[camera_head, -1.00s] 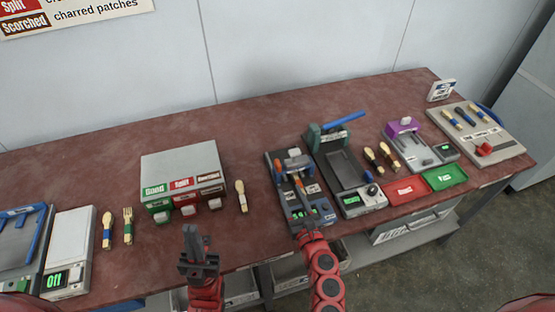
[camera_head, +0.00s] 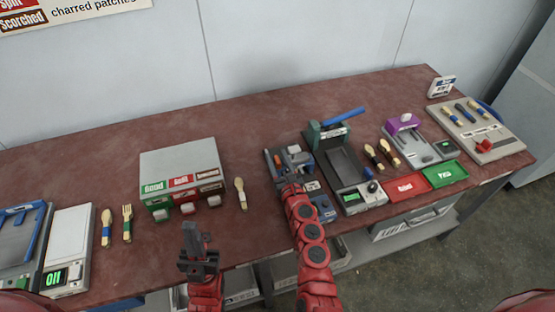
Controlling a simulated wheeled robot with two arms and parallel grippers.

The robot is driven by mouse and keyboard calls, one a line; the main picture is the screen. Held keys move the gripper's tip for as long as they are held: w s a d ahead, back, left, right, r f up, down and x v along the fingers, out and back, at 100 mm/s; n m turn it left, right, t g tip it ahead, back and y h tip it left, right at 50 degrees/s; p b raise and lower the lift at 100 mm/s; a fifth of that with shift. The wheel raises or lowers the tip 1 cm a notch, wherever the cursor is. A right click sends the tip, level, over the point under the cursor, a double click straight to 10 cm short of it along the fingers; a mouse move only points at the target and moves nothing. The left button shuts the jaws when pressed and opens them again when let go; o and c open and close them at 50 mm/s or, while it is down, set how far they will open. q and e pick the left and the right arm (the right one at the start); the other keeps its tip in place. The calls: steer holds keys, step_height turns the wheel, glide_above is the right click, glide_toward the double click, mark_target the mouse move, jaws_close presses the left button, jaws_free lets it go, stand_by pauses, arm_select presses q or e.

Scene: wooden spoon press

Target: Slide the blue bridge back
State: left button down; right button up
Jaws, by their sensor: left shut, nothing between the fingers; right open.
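The blue bridge (camera_head: 304,160) sits across the dark narrow device (camera_head: 318,200) near the middle of the table. It is partly hidden by my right arm. A grey block and a small orange piece show beside it. My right gripper (camera_head: 287,180) is over this device, close to the near side of the bridge. It is open, but its fingers are small and partly hidden, so I cannot tell whether they touch the bridge.
Right of the device stands a green-framed press (camera_head: 345,165) with a raised blue lever. Red (camera_head: 408,188) and green trays (camera_head: 445,174) lie right. The table behind is clear.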

steer(key=shift+c, duration=0.3)
jaws_close()
stand_by(1.1)
